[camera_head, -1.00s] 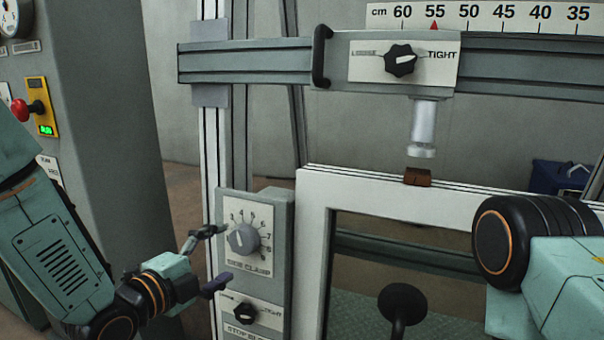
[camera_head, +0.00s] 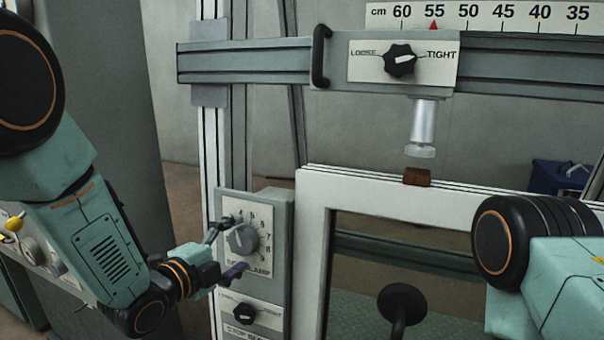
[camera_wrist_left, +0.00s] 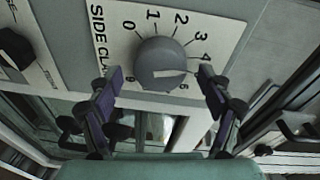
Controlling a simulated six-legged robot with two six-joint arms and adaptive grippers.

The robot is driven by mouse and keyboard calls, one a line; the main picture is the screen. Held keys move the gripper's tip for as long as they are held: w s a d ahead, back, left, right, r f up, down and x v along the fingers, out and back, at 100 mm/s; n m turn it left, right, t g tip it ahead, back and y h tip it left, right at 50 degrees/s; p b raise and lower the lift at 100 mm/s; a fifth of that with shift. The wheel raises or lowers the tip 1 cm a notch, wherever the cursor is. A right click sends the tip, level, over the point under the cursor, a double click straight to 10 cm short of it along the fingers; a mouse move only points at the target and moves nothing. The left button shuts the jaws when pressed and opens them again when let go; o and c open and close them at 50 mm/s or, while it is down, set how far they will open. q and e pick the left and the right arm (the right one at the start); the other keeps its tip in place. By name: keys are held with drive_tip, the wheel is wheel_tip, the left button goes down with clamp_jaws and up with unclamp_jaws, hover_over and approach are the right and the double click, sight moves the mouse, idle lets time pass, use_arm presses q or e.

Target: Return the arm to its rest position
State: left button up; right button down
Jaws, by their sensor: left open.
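My left gripper (camera_head: 228,247) is open in front of the side clamp panel in the head view. Its fingers overlap the panel around the grey side clamp knob (camera_head: 243,239). In the left wrist view, the knob (camera_wrist_left: 161,64) shows between and beyond the two spread fingertips (camera_wrist_left: 160,80), with nothing held. I cannot tell whether a finger touches the knob. My left arm (camera_head: 95,235) comes in from the left. My right arm (camera_head: 545,270) shows at the right edge; its gripper is out of view.
A horizontal rail carries a black loose/tight knob (camera_head: 399,60). Below it a clamp cylinder (camera_head: 423,125) hangs above a brown block (camera_head: 417,177) on the white frame (camera_head: 313,220). A smaller black knob (camera_head: 244,313) sits under the side clamp. A grey cabinet stands behind my left arm.

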use_arm(q)
drive_tip(key=v, duration=1.1)
drive_tip(key=x, duration=1.2)
drive_tip(key=shift+s, duration=0.1)
drive_tip(key=n, duration=0.3)
drive_tip(key=shift+s+a+r+n, duration=0.1)
drive_tip(key=shift+a+n, duration=0.05)
drive_tip(key=shift+n, duration=0.25)
drive_tip(key=n, duration=0.4)
drive_tip(key=shift+t, duration=0.4)
drive_tip(key=n, duration=0.6)
drive_tip(key=shift+n+t, duration=0.3)
drive_tip(key=shift+n, duration=0.1)
